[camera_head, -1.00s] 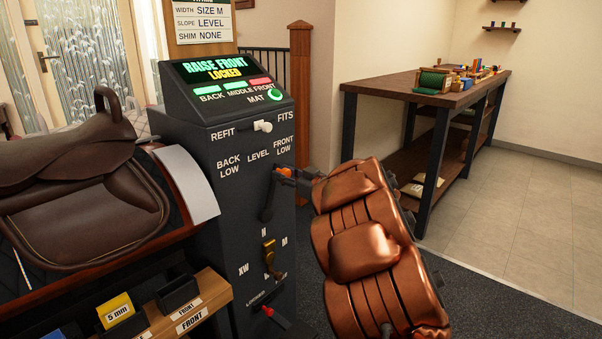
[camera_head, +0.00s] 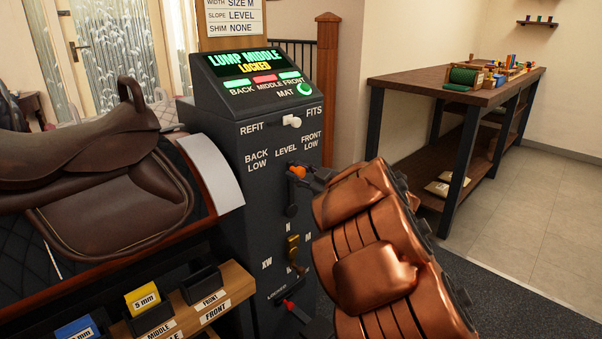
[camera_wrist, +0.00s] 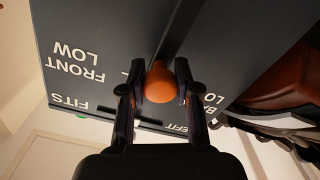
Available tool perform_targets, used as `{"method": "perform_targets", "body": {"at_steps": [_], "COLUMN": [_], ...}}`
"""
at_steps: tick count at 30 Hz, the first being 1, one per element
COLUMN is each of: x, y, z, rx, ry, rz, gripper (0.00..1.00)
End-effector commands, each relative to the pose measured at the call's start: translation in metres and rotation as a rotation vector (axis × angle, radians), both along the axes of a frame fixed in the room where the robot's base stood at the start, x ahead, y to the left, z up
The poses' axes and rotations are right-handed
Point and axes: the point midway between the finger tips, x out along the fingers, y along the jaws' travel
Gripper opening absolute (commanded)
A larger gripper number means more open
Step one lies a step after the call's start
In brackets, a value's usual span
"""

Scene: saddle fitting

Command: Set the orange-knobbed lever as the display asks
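The dark console carries a display (camera_head: 246,64) reading LUMP MIDDLE, LOCKED. Below it, the BACK and FRONT lights are green and MIDDLE is red. The orange-knobbed lever (camera_head: 291,192) stands nearly upright on the console front, its orange knob (camera_head: 298,172) just under the LEVEL label. In the wrist view, upside down, the knob (camera_wrist: 160,84) covers most of LEVEL, between FRONT LOW and BACK LOW. My gripper (camera_head: 301,174) has its fingers on both sides of the knob, seemingly touching it; the wrist view shows my gripper (camera_wrist: 160,88) closed around it.
A white REFIT/FITS switch (camera_head: 291,121) and green MAT button (camera_head: 304,89) sit above; a brass lever (camera_head: 293,252) and red-tipped lever (camera_head: 290,305) sit below. A brown saddle (camera_head: 95,170) is left, above a shim rack (camera_head: 240,285). A workbench (camera_head: 400,82) stands back right.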

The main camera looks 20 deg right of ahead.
Motion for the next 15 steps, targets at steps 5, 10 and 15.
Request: {"method": "perform_targets", "body": {"at_steps": [5,10,15], "x": [0.0,0.0,-0.0001], "y": [-0.0006,-0.0008,-0.0009], "z": [0.0004,0.0002,0.0002], "rx": [0.0,0.0,0.0], "ry": [0.0,0.0,0.0], "rz": [-0.001,-0.001,-0.001], "gripper": [0.5,0.58,0.58]}}
